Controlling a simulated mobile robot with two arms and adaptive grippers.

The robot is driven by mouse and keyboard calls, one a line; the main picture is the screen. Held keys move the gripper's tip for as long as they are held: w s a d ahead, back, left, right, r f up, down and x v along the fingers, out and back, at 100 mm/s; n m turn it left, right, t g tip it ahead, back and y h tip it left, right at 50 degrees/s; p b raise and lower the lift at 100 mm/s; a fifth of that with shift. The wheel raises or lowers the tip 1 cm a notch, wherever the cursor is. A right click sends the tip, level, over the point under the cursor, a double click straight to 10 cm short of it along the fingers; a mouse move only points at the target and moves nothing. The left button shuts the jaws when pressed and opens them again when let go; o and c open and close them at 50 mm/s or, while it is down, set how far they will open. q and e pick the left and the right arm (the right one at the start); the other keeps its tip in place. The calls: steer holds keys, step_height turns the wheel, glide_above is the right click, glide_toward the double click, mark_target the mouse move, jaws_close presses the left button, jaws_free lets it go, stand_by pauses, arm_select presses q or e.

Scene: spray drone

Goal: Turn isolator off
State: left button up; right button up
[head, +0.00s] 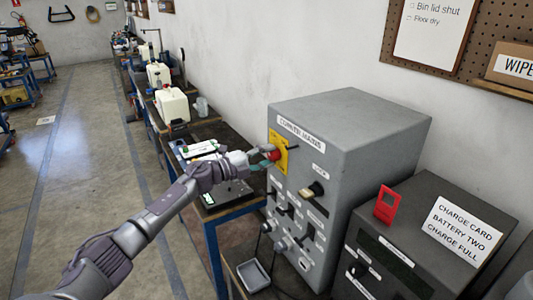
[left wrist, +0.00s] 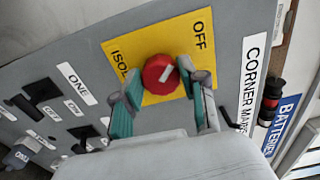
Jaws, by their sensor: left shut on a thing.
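The isolator is a round red knob (head: 274,155) on a yellow plate (head: 280,140) at the upper left of the grey "CORNER MAINS" cabinet (head: 350,125). In the left wrist view the red knob (left wrist: 160,74) sits between the teal pads of my left gripper (left wrist: 158,84), which is shut on it. The plate (left wrist: 140,48) reads "ISOL…" and "OFF", the first word partly covered by a finger. A white mark on the knob points up and right in that view, roughly toward "OFF". In the head view my left gripper (head: 263,159) reaches the knob from the left. My right gripper is not seen.
Other switches and a brass-coloured padlock-like part (head: 312,190) sit lower on the cabinet. A darker box (head: 430,215) with a red tag (head: 388,205) stands at right. A blue-framed workbench (head: 225,215) is left of the cabinet. The floor (head: 85,180) at left is clear.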

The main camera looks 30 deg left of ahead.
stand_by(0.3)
arm_select(q)
steer(key=o, duration=1.1)
steer(key=shift+o, duration=0.2)
steer(key=v, duration=1.2)
